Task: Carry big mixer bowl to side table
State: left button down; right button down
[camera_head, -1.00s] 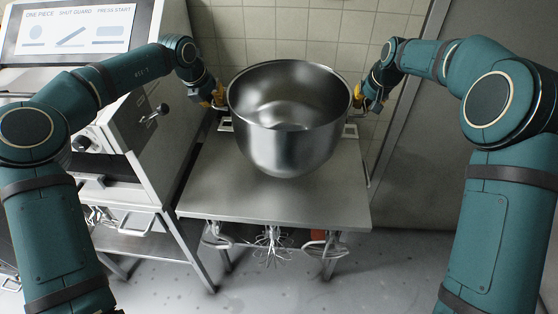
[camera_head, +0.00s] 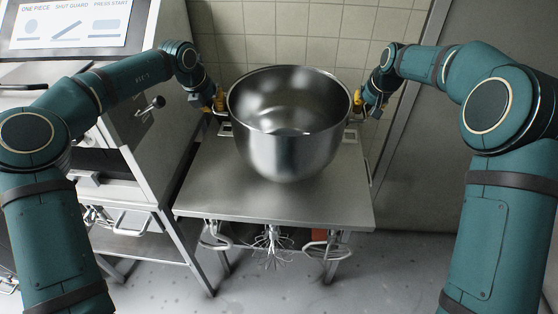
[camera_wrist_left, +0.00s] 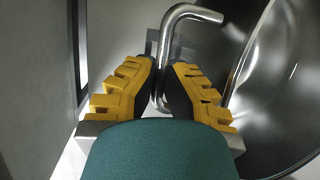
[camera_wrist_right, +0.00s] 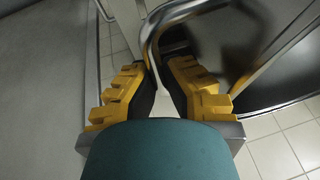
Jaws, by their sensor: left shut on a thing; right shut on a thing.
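The big mixer bowl (camera_head: 290,140), a shiny steel bowl with an open top, is upright over the side table (camera_head: 270,203). I cannot tell for sure whether its base touches the tabletop. My left gripper (camera_head: 219,100) is at the bowl's left side, shut on a bent steel handle (camera_wrist_left: 165,55) of the bowl, as the left wrist view shows. My right gripper (camera_head: 358,101) is at the bowl's right side, shut on the other handle (camera_wrist_right: 150,40). The bowl's wall fills the right of the left wrist view (camera_wrist_left: 285,90). The bowl looks empty.
A steel machine with a screen (camera_head: 75,27) and a lever (camera_head: 152,105) stands close on the left. A wire whisk (camera_head: 270,248) and hooks hang under the table's front edge. A tiled wall (camera_head: 270,40) is behind, a grey panel (camera_head: 440,180) on the right.

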pick_arm(q)
jog(key=shift+d+f+b, duration=0.3)
jog(key=shift+f+b, duration=0.05)
jog(key=shift+b, duration=0.1)
pick_arm(e)
jog(key=shift+a+f, duration=0.3)
jog(key=shift+f, duration=0.05)
pick_arm(q)
jog(key=c, duration=1.1)
grip_release()
jog(key=shift+c, duration=0.2)
pick_arm(e)
jog(key=c, duration=1.1)
grip_release()
jog(key=shift+c, duration=0.2)
pick_arm(q)
jog(key=shift+s+a, duration=0.1)
pick_arm(e)
jog(key=shift+s+d, duration=0.15)
pick_arm(q)
jog(key=shift+a, duration=0.1)
pick_arm(e)
jog(key=shift+d, duration=0.15)
pick_arm(q)
jog(key=v, duration=1.2)
pick_arm(e)
jog(key=v, duration=1.2)
